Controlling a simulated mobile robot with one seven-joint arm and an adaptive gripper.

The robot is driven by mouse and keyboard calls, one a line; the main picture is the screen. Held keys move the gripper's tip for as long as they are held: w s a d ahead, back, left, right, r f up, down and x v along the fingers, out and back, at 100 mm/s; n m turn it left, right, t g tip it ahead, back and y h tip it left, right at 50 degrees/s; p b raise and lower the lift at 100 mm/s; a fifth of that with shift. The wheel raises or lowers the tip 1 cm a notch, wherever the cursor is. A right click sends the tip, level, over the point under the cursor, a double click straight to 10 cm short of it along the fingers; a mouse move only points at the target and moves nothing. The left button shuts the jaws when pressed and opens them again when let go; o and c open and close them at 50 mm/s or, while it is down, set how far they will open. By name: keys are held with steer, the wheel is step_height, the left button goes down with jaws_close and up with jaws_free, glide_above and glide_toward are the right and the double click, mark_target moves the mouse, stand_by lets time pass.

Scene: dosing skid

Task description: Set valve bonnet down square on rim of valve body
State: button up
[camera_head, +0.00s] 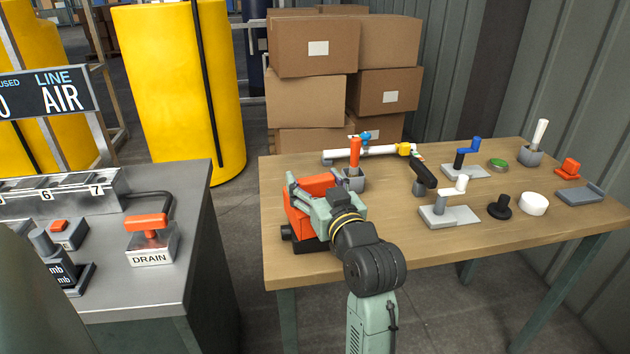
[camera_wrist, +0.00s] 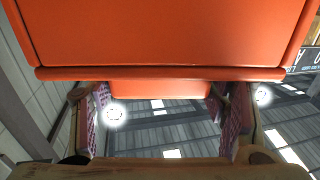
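The orange valve body (camera_head: 302,221), with dark parts at its base, stands at the left front of the wooden table. My gripper (camera_head: 312,197) is over its top and hides much of it. In the wrist view, a large orange block with a lip, seemingly the body (camera_wrist: 165,35), fills the top. A smaller orange piece, seemingly the bonnet (camera_wrist: 160,89), shows beyond the lip. My gripper's fingers (camera_wrist: 165,110) stand along both sides of this piece and look closed on it. I cannot tell whether the piece touches the rim or sits square.
A grey holder with a red-orange handle (camera_head: 355,155) stands close behind my gripper. A white pipe (camera_head: 375,152) lies behind it. A lever on a grey plate (camera_head: 447,212) and several small parts stand to the right. The table's front left corner is clear.

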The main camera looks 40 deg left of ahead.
steer(key=o, duration=0.5)
